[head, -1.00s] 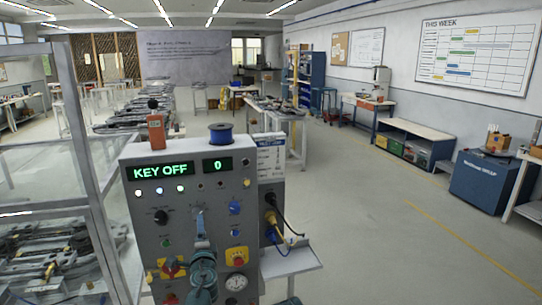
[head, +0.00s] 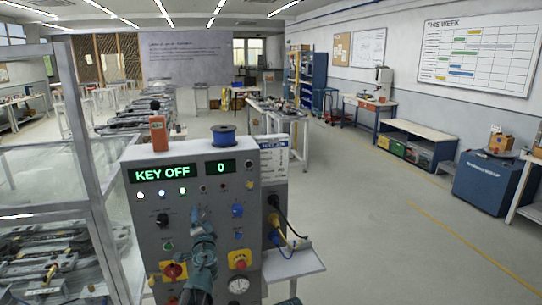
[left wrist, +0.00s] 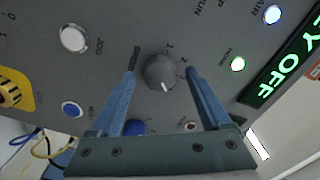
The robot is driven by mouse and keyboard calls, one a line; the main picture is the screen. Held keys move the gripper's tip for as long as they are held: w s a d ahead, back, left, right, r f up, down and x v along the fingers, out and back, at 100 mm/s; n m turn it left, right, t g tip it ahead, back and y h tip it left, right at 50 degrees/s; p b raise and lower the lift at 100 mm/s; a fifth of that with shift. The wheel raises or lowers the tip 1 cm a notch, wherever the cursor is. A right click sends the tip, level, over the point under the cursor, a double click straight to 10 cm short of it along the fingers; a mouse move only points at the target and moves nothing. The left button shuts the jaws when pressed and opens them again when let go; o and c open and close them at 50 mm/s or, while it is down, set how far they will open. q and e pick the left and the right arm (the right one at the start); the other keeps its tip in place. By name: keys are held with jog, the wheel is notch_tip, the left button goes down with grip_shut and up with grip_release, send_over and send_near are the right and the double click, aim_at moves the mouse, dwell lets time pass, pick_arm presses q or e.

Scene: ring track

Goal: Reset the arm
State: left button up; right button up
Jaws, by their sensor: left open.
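A grey control panel (head: 150,265) stands in front of me; its green displays (head: 162,172) read "KEY OFF" and "0". My left gripper (head: 200,217) is in front of the middle of the panel. In the left wrist view the left gripper (left wrist: 161,72) is open, with its blue fingers apart on either side of a dark round knob (left wrist: 160,72) marked 1 and 2. I cannot tell whether the fingers touch the knob or the panel. In the head view the gripper covers that part of the panel. My right gripper is not in view.
A red and yellow knob (head: 173,271), another yellow-based one (head: 239,260) and a gauge (head: 238,284) sit low on the panel. A framed clear enclosure (head: 95,190) is close at left. Open floor (head: 370,225) lies to the right.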

pick_arm(q)
jog(key=n, duration=0.9)
jog(key=shift+n, duration=0.3)
